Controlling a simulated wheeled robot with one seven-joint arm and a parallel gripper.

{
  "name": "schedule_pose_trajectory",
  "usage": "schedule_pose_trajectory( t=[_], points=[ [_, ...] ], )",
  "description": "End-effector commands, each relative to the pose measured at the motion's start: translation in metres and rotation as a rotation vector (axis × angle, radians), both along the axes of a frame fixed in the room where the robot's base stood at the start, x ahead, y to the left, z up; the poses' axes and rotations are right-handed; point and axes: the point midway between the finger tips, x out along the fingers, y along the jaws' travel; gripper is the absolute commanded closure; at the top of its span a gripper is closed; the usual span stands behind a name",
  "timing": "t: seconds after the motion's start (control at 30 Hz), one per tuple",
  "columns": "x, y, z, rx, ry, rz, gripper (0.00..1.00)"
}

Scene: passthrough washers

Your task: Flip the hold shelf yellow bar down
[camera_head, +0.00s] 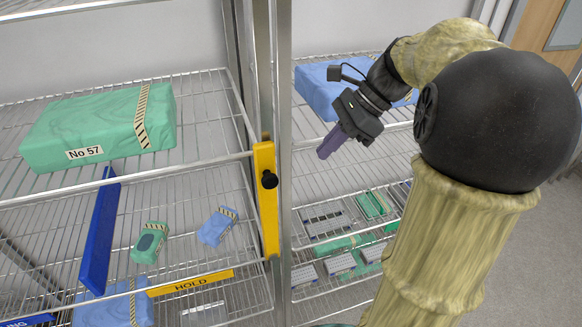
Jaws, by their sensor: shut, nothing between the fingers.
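The yellow bar (266,222) stands upright against the metal post at the right end of the left rack. A black knob (269,180) sticks out of its upper half. The hold shelf carries a yellow label (192,283) reading HOLD on its front edge, left of the bar's lower end. My gripper (328,149) is shut and empty. It is to the right of the bar and a little higher in the picture, apart from it, with its fingers pointing down and left.
A green wrapped pack (103,128) marked No 57 lies on the upper left shelf. A blue upright divider (100,236) and small green (149,243) and blue packs (217,226) are on the hold shelf. The right rack holds a blue pack (322,92) and several trays.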

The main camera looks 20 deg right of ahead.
Motion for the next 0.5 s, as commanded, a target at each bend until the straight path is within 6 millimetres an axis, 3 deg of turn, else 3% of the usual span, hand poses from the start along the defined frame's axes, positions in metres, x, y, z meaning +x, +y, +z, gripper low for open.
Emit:
schedule_pose_trajectory(
  t=[0.33,0.5],
  points=[
    [0.005,0.037,-0.048,0.001,0.004,0.002,1.00],
    [0.009,0.062,-0.049,0.000,0.000,0.001,1.00]
  ],
)
